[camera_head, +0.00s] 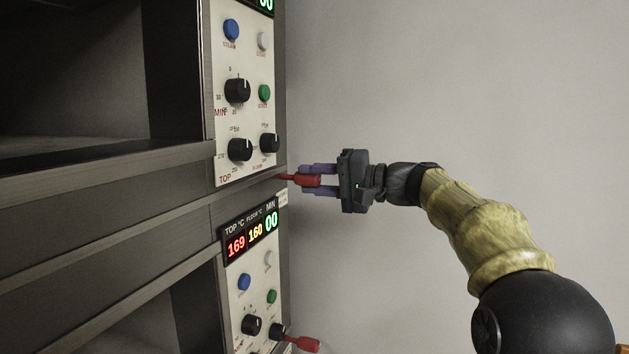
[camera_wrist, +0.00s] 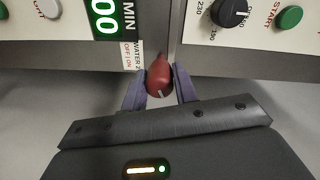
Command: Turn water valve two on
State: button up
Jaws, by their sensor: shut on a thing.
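The water valve's red lever handle (camera_head: 304,180) sticks out to the right from the oven's side edge, between the upper and lower control panels. My gripper (camera_head: 318,180) is shut on this red handle, with one purple finger above it and one below. In the wrist view the red handle (camera_wrist: 159,80) sits between the two fingers, beside a label (camera_wrist: 133,56) reading "WATER 2" and "OFF / ON". The label is partly cut off by the finger. A second red lever handle (camera_head: 305,344) is lower down, near the bottom edge, apart from my gripper.
The upper control panel (camera_head: 247,116) carries knobs and buttons close to the handle. The lower display (camera_head: 251,236) shows 169, 160 and 00. Oven decks fill the left side. The plain wall (camera_head: 450,90) to the right leaves free room around my arm.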

jog(key=m+p, duration=0.1)
jog(key=m, duration=0.3)
jog(key=shift+m, duration=0.3)
dwell(0.4)
jog(key=o, duration=1)
jog(key=shift+w, duration=0.1)
jog(key=shift+c, duration=0.2)
jog(key=shift+d, duration=0.1)
jog(key=b+v, duration=0.5)
jog(key=v, duration=1.2)
jog(key=shift+d, duration=0.2)
jog(key=shift+w, duration=0.1)
